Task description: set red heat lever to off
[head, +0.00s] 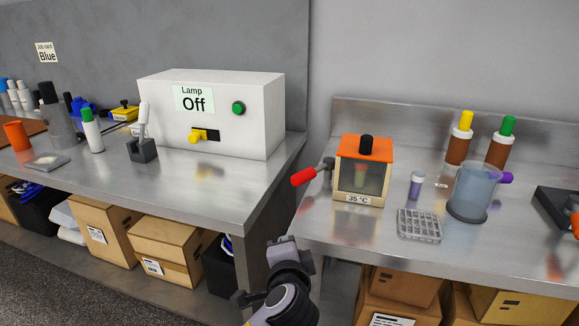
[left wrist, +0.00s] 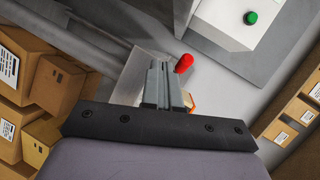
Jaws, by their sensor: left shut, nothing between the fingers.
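The red heat lever (head: 304,176) sticks out to the left from the side of a small heater box (head: 361,182) with an orange lid and a "35 °C" label. The lever lies nearly level, its red end tipped slightly down. My left gripper (head: 283,243) is below and a little left of the lever, by the right table's front left corner, apart from it. In the left wrist view the shut, empty fingers (left wrist: 163,84) point toward the table, and the red lever end (left wrist: 184,63) shows just right of their tips. The fingers hide most of the heater box there. My right gripper is not in view.
A clear beaker (head: 474,190), a grey rack (head: 419,225) and a small vial (head: 416,186) stand right of the heater box. Left, across a gap, a white lamp box (head: 215,135) reads "Off". Cardboard boxes (head: 170,247) lie under the tables.

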